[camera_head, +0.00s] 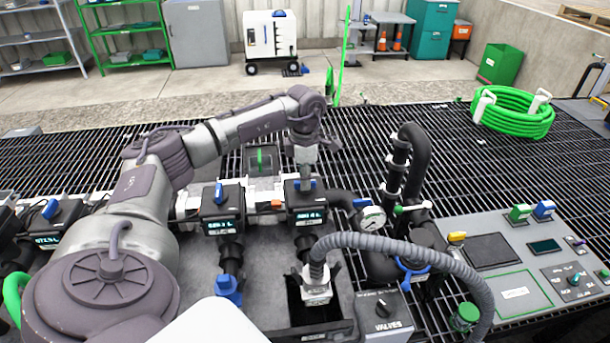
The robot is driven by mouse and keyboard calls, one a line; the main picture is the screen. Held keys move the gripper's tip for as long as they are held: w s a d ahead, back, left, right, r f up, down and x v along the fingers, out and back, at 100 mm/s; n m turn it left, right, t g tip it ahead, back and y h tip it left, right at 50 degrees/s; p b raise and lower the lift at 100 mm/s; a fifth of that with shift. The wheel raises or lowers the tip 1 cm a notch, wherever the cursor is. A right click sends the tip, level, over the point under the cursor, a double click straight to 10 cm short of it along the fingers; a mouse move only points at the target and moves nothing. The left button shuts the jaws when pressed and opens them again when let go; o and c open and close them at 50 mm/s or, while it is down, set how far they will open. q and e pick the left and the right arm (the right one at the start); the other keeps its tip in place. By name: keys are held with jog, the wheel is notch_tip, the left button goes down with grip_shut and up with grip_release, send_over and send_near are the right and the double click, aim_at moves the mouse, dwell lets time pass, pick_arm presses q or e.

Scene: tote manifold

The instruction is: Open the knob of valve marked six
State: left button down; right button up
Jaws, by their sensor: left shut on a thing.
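My left gripper (306,176) reaches down from above onto a black valve box (307,218) with a small lit display. It is shut on that box's blue knob (307,185), which is mostly hidden by the fingers. A second valve box (222,227) stands to its left, with a blue knob (220,194) on top. Another valve box (50,240) with a blue knob (50,208) is at the far left. The number six is too small to make out on any of them. My right gripper is not in view.
A grey corrugated hose (400,246) arches over the front right, ending above a dark opening. A pressure gauge (373,219) and black pipes (413,165) stand right of the gripped valve. A control panel (530,255) is at right, and a coiled green hose (515,112) lies behind.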

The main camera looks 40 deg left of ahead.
pick_arm(q)
jog(key=shift+n, duration=0.3)
dwell(0.4)
jog(key=c, duration=1.1)
grip_release()
jog(key=shift+c, duration=0.2)
jog(key=shift+r, duration=0.1)
notch_tip(320, 180, up, 12)
